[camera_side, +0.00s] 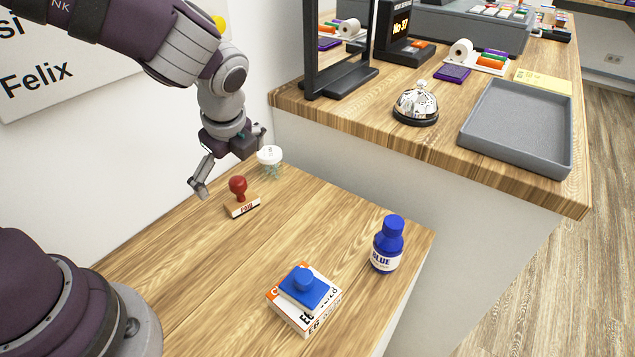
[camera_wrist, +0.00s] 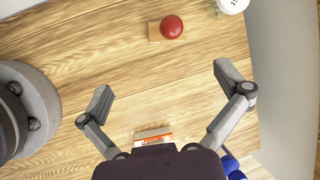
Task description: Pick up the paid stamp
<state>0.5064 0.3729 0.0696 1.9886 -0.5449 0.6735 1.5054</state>
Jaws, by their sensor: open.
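The paid stamp (camera_side: 240,203) stands upright on the wooden desk, with a round red handle and a wooden block whose side reads "PAID". In the wrist view its red knob (camera_wrist: 172,27) shows near the top, with part of the block left of it. My gripper (camera_side: 232,164) is open and empty, above the desk near the stamp, apart from it. In the wrist view the spread fingers (camera_wrist: 163,82) have bare desk between them, and the stamp lies beyond their tips.
A white-lidded jar (camera_side: 269,157) stands close behind the paid stamp. The higher counter beyond holds a bell (camera_side: 416,104), a grey tray (camera_side: 478,137) and a dark-framed panel. Desk between paid stamp and box is clear.

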